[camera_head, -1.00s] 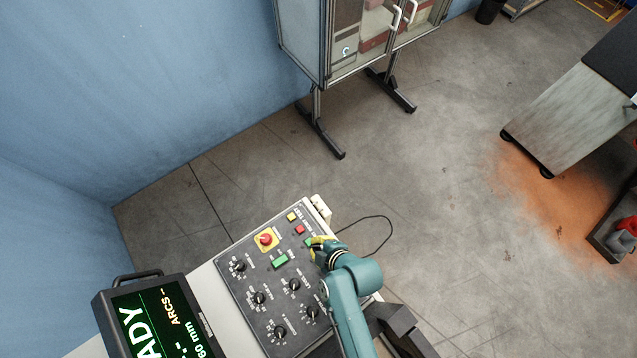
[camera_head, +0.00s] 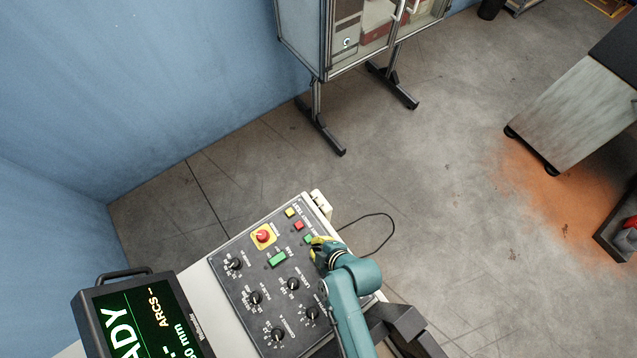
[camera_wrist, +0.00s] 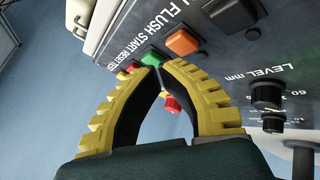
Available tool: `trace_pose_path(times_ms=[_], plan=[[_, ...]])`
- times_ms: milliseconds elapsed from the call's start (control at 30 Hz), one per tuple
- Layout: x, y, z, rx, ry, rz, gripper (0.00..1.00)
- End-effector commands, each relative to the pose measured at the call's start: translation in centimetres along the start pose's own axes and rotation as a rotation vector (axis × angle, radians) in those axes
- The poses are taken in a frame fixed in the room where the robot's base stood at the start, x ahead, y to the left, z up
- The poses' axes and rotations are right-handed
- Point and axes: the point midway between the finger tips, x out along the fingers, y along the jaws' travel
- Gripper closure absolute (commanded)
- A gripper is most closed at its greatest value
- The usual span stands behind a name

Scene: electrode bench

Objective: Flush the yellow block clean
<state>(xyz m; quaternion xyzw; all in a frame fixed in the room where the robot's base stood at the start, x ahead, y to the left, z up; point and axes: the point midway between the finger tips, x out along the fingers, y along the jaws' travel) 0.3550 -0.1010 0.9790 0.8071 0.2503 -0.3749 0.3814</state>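My gripper (camera_head: 316,243) is over the upper right of the control panel (camera_head: 240,292). In the wrist view its yellow ribbed fingers (camera_wrist: 156,68) meet at the tips, with nothing seen between them. The tips are in front of the green button (camera_wrist: 152,58), beside the orange button (camera_wrist: 182,42); I cannot tell whether they touch the panel. The printed row of labels there reads FLUSH, START, RESET and TEST, with FLUSH at the orange end. I cannot make out a yellow block; the head view shows a small yellow button (camera_head: 289,212) on the panel.
A red emergency stop (camera_head: 263,236), a large green button (camera_head: 277,259) and several black knobs (camera_head: 255,297) cover the panel. A display (camera_head: 146,318) stands left of it. A glass-fronted cabinet (camera_head: 345,45) stands behind. Open floor lies right, with an orange stain (camera_head: 560,205).

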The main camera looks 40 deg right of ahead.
Motion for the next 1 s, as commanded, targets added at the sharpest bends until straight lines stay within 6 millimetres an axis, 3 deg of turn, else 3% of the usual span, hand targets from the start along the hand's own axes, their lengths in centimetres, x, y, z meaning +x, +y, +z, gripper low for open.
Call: trace_pose_path(times_ms=[1000], plan=[[0.61,-0.34,0.33,0.000,0.000,0.000,1.00]])
